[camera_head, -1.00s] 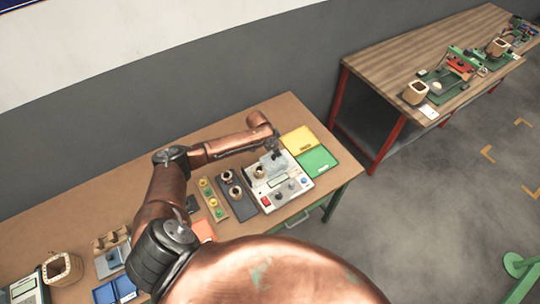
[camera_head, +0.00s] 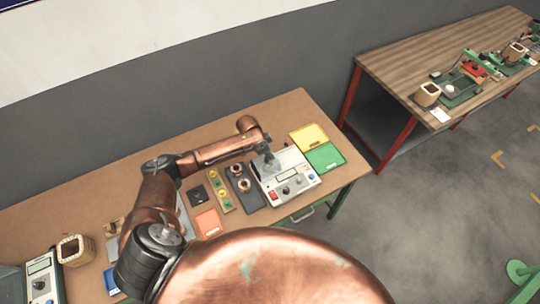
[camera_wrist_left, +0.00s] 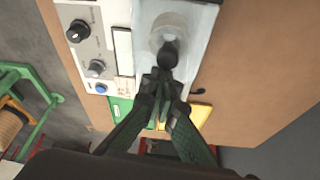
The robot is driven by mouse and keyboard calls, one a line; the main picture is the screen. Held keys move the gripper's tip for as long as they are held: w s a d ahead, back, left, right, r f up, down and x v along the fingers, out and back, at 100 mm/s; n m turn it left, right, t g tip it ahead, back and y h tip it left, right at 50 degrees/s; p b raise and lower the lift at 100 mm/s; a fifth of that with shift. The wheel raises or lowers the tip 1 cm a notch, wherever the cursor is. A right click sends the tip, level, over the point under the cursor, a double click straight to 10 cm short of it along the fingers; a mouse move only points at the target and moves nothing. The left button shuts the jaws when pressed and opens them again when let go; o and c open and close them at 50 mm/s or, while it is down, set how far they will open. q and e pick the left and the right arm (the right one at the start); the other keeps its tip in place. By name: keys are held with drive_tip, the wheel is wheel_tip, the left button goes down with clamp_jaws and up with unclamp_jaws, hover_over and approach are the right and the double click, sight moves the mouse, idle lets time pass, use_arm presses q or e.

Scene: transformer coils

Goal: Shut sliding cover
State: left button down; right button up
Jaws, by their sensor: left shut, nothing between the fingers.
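The white tester box (camera_head: 300,185) stands near the right end of the brown table, with a small display, knobs and buttons. Its clear sliding cover (camera_head: 261,167) lies on the top left part of the box. In the left wrist view the cover (camera_wrist_left: 201,30) is a pale see-through plate, and a round coil (camera_wrist_left: 172,24) shows dimly under it. A dark knob (camera_wrist_left: 168,55) stands at the coil's near side. My left gripper (camera_head: 270,158) is shut and empty at the cover; its fingertips (camera_wrist_left: 163,76) are by the knob, and contact is hard to tell. My right gripper is out of view.
Yellow (camera_head: 309,136) and green (camera_head: 325,157) trays lie right of the box. A dark holder with coils (camera_head: 244,186), a strip with yellow parts (camera_head: 221,190) and an orange tray (camera_head: 208,223) lie left. The table's right edge is close.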

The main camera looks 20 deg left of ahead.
use_arm(q)
drive_tip(key=shift+s+f, duration=0.1)
drive_tip(key=shift+f, duration=0.2)
drive_tip(key=w+d, duration=0.1)
drive_tip(key=w+d+r, duration=0.1)
drive_tip(key=w, duration=0.1)
drive_tip(key=shift+d+r, duration=0.1)
drive_tip(key=shift+d, duration=0.1)
drive_tip(key=v, duration=0.3)
drive_tip(key=shift+r, duration=0.25)
wheel_tip(320, 180, up, 4)
drive_tip(key=b, duration=0.1)
hover_over(272, 161)
drive_tip(key=shift+v, duration=0.9)
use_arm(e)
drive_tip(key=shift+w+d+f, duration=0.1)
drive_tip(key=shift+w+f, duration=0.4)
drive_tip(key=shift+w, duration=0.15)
